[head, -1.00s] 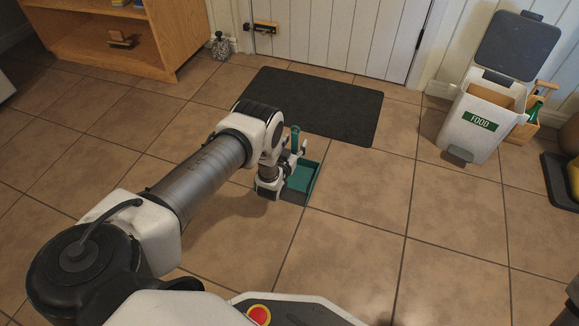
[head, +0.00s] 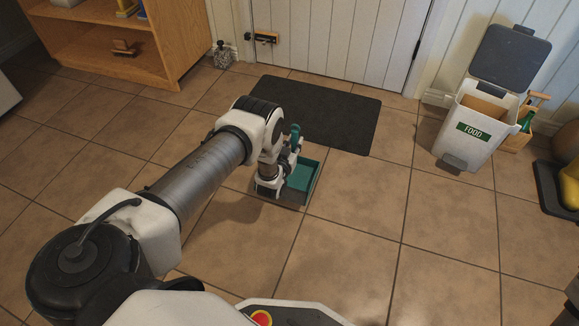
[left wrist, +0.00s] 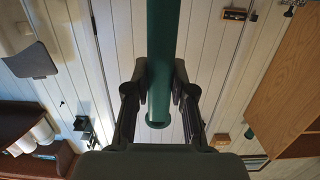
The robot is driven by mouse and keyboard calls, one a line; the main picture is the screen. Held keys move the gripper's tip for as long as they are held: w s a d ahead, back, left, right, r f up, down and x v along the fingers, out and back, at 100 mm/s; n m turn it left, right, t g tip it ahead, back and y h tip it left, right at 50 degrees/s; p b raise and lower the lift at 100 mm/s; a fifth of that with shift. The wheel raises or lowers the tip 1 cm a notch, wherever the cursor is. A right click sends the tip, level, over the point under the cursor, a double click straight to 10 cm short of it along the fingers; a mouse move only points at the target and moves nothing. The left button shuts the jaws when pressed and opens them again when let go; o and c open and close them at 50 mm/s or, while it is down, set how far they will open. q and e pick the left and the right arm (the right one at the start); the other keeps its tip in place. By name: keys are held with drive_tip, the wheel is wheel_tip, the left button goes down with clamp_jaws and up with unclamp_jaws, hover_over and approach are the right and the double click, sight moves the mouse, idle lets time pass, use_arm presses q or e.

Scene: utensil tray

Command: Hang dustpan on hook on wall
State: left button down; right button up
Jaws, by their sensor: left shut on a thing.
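The teal dustpan (head: 302,178) is low over the floor tiles in front of the dark mat in the head view. I cannot tell whether it touches the floor. My left gripper (head: 291,150) is shut on its handle. In the left wrist view the green handle (left wrist: 161,70) runs upright between the two fingers of my left gripper (left wrist: 158,98). The dustpan's pan is out of that view. Small dark fittings (left wrist: 82,122) show on the white panelling in the wrist view; I cannot tell which is the hook. My right gripper is not in view.
A dark mat (head: 318,112) lies before the white door (head: 340,45). A wooden shelf (head: 165,50) stands at the upper left. A white food bin (head: 465,140) with its lid raised and a wooden caddy (head: 519,138) stand at the right. The tiles in front are clear.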

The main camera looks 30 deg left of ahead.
sight(295, 131)
use_arm(q)
wheel_tip(295, 131, up, 6)
drive_tip(key=p, duration=0.4)
drive_tip(key=shift+r+p, duration=0.2)
drive_tip(key=shift+p, duration=0.2)
drive_tip(key=shift+f, duration=0.1)
